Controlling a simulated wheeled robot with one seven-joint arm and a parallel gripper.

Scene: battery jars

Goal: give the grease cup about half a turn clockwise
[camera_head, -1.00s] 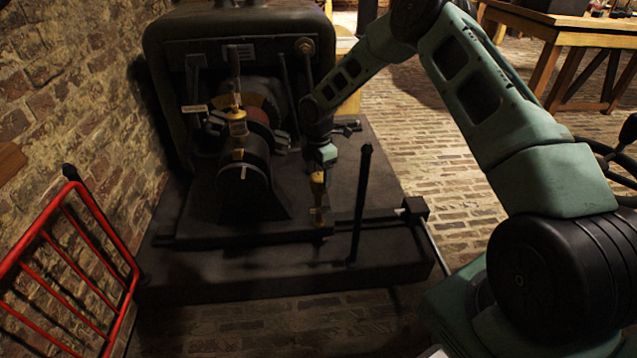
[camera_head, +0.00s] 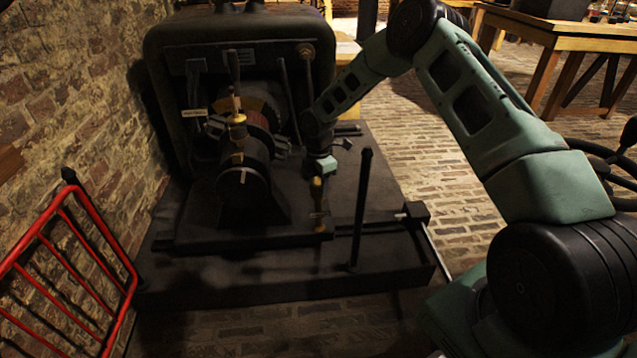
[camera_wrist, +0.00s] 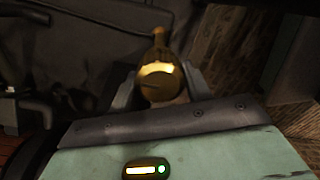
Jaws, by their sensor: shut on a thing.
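The grease cup is a small brass body with a narrow neck. In the wrist view the grease cup (camera_wrist: 160,72) sits between the two grey fingers of my gripper (camera_wrist: 163,88), which are closed on its sides. In the head view the grease cup (camera_head: 317,188) stands upright on the front right part of the machine's dark base, just below my gripper (camera_head: 319,176). The fingers are small and dim there. Any turn mark on the cup cannot be made out.
A similar brass fitting (camera_head: 238,119) sits on the machine's bearing to the left. A dark upright post (camera_head: 362,205) stands close to the right of the cup. A red rail (camera_head: 95,220) is at the left, a wooden table (camera_head: 560,35) far right.

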